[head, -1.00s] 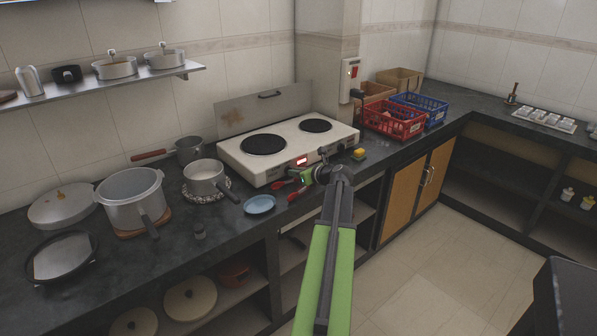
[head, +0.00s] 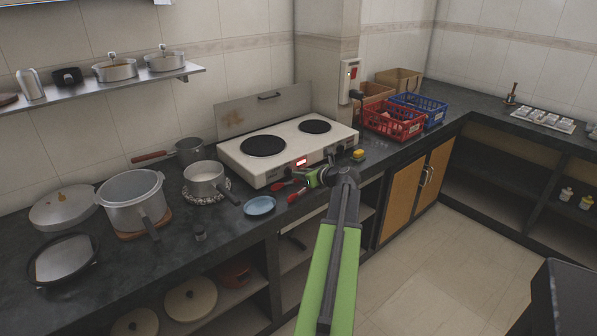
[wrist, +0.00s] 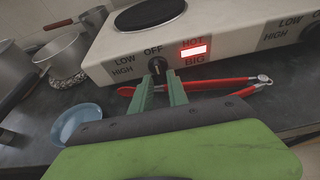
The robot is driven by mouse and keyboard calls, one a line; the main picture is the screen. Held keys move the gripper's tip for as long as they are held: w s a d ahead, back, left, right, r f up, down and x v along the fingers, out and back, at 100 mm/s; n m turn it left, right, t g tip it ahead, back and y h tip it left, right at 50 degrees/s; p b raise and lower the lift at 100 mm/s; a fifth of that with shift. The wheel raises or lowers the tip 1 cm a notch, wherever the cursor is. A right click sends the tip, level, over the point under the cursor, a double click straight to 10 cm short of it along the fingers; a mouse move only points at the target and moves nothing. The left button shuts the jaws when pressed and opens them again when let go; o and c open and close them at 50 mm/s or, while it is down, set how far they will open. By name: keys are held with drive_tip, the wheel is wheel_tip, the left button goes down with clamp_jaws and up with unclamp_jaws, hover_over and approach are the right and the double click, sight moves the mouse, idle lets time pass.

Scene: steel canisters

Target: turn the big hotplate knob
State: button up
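The white two-plate hotplate (head: 262,168) stands on the dark counter. In the wrist view its big knob (wrist: 158,67) is black, below the OFF label and between LOW/HIGH and a lit red HOT BIG display (wrist: 194,51). The knob's exact pointer direction is too small to read. My gripper (wrist: 160,80) has its two green fingers apart, with the knob between or just beyond their tips. I cannot tell whether they touch it. In the head view my gripper (head: 311,180) is at the hotplate's front edge.
Red-handled tongs (wrist: 215,85) lie on the counter just under the fingers. A blue plate (head: 260,205) and a saucepan (head: 206,179) are to the left. A yellow sponge (head: 357,154) and a red basket (head: 394,122) are to the right.

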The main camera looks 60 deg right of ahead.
drive_tip(key=p+v, duration=0.5)
drive_tip(key=v, duration=0.9)
drive_tip(key=shift+s+r, duration=0.25)
drive_tip(key=shift+s, duration=0.05)
drive_tip(key=shift+a, duration=0.1)
